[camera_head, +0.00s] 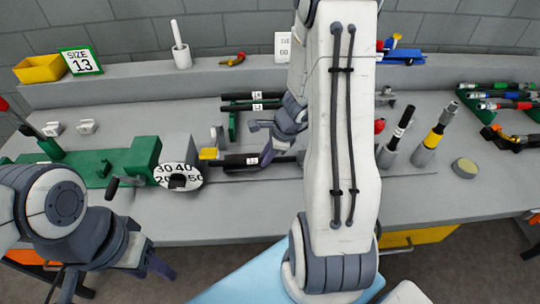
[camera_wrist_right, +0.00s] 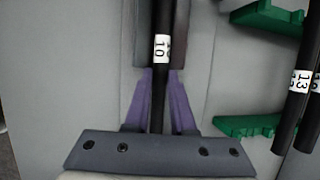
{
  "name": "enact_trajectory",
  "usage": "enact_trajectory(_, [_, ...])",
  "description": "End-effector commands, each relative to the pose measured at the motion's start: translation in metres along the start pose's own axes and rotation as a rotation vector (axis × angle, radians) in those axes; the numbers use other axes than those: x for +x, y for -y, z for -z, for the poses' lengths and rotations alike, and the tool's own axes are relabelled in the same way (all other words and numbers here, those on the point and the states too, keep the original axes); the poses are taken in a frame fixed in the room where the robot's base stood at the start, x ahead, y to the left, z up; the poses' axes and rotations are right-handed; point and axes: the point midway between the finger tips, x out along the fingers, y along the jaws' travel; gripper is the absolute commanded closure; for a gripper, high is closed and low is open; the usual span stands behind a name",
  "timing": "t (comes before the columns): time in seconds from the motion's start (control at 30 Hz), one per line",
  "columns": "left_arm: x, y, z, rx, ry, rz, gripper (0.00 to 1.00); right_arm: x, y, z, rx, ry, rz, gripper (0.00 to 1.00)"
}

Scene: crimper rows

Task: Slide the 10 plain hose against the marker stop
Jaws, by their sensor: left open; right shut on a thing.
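A plain black hose (camera_head: 238,161) with a white "10" label lies level on the bench, just right of the white dial. In the right wrist view the hose (camera_wrist_right: 162,18) runs lengthwise between my purple fingers. My right gripper (camera_wrist_right: 161,82) is shut on it; it also shows in the head view (camera_head: 270,154), partly behind my arm. A yellow piece (camera_head: 209,154) sits by the hose's left end; I cannot tell whether it is the marker stop or whether they touch. My left gripper (camera_head: 160,268) is open and empty at the bench's front edge.
The green crimper (camera_head: 143,158) with its numbered dial (camera_head: 178,176) stands left of the hose. Other labelled hoses (camera_head: 250,101) lie on green holders behind; they also show in the wrist view (camera_wrist_right: 303,85). Upright tools (camera_head: 432,140) stand right. The bench front is mostly clear.

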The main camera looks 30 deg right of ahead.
Motion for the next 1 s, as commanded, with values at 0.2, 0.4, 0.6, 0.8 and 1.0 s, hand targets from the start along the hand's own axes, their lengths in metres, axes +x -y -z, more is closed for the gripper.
enact_trajectory(0.2, [0.003, 0.000, 0.000, 0.000, 0.000, 0.000, 0.50, 0.007, -0.003, -0.019, 0.005, 0.055, -0.023, 0.42])
enact_trajectory(0.4, [0.003, 0.000, 0.000, 0.000, 0.000, 0.000, 0.50, 0.007, -0.006, -0.018, 0.008, 0.055, -0.027, 0.42])
enact_trajectory(0.6, [0.003, 0.000, 0.000, 0.000, 0.000, 0.000, 0.50, 0.006, -0.007, -0.017, 0.010, 0.054, -0.029, 0.42])
enact_trajectory(0.8, [-0.007, -0.001, 0.000, 0.000, 0.000, 0.000, 0.50, -0.014, -0.005, -0.018, 0.007, 0.046, -0.022, 0.42])
enact_trajectory(1.0, [-0.026, -0.002, 0.001, 0.000, -0.001, 0.000, 0.50, -0.060, 0.000, -0.009, 0.006, 0.022, 0.004, 0.42])
